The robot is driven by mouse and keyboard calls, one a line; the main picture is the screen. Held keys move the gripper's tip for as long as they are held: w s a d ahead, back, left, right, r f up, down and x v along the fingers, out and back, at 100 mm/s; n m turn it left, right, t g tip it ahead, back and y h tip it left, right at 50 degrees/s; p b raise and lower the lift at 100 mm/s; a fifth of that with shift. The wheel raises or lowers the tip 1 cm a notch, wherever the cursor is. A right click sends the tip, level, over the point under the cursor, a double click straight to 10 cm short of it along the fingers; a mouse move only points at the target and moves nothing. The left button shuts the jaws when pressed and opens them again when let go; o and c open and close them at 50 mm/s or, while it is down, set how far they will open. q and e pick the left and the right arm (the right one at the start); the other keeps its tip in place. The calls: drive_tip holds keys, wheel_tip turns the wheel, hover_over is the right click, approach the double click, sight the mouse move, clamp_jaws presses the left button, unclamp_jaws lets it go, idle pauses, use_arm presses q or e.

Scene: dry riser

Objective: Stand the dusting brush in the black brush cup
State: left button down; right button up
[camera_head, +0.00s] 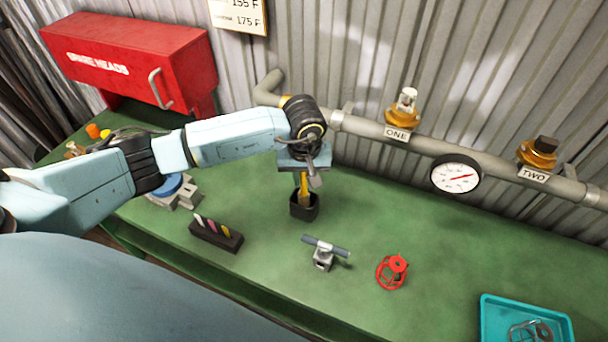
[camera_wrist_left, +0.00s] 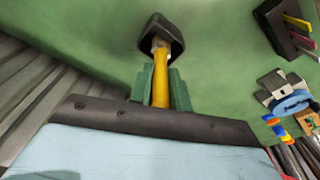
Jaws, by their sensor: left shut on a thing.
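My left gripper (camera_head: 303,176) points down over the black brush cup (camera_head: 303,212) on the green bench. It is shut on the yellow handle of the dusting brush (camera_head: 303,187). In the left wrist view, the green fingers of my left gripper (camera_wrist_left: 160,88) hold the yellow brush handle (camera_wrist_left: 160,86). The brush's far end reaches into the mouth of the black cup (camera_wrist_left: 172,32). I cannot tell whether it touches the cup's bottom. The bristles are not clearly visible. My right gripper is not in view.
A dark block with coloured sticks (camera_head: 216,236) stands left of the cup. A grey clamp with a bar (camera_head: 325,252), a red handwheel (camera_head: 392,271) and a teal tray (camera_head: 525,318) lie to the right. A pipe with a gauge (camera_head: 456,174) runs behind.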

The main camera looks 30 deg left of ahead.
use_arm(q)
drive_tip(key=shift+f, duration=0.3)
drive_tip(key=c, duration=1.2)
unclamp_jaws()
drive_tip(key=shift+c, duration=0.2)
drive_tip(key=shift+r, duration=0.1)
wheel_tip(320, 180, up, 13)
drive_tip(key=s+b, duration=0.1)
drive_tip(key=shift+s+d, duration=0.2)
drive_tip(key=shift+d, duration=0.15)
